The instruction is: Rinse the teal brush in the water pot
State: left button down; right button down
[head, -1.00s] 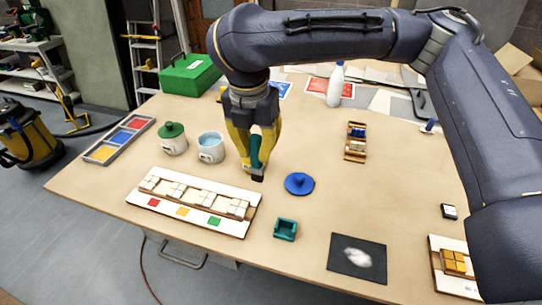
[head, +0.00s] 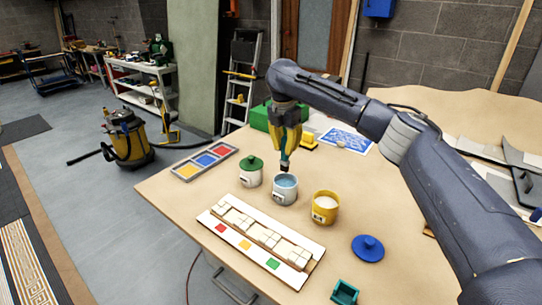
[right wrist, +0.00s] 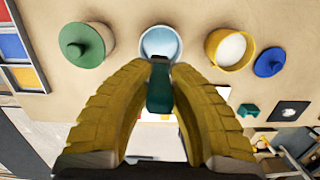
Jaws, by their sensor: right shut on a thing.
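My right gripper (head: 287,145) is shut on the teal brush (head: 285,159), which hangs nearly upright with its dark tip down. The white water pot (head: 284,196) with blue water stands on the table directly below. The brush tip shows just above the pot's far rim in the head view; whether it touches the water I cannot tell. In the right wrist view, the yellow fingers (right wrist: 160,85) hold the teal brush (right wrist: 159,92), whose end overlaps the near rim of the water pot (right wrist: 143,47). My left gripper is not in view.
A green-lidded white pot (head: 250,178) stands left of the water pot, an open yellow pot (head: 326,212) right. The white tile panel (head: 213,222) lies in front. A blue lid (head: 367,249) and teal holder (head: 344,292) lie to the right. A colour tray (head: 230,150) is at left.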

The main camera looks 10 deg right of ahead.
aim_at(287, 161)
jog(key=shift+w+d+f, duration=0.1)
jog(key=shift+w+d, duration=0.05)
jog(key=shift+d, duration=0.05)
jog(key=shift+d+f+n, duration=0.15)
jog(key=shift+n, duration=0.25)
jog(key=shift+f, duration=2.75)
jog(key=shift+f, duration=0.6)
jog(key=shift+r, duration=3.55)
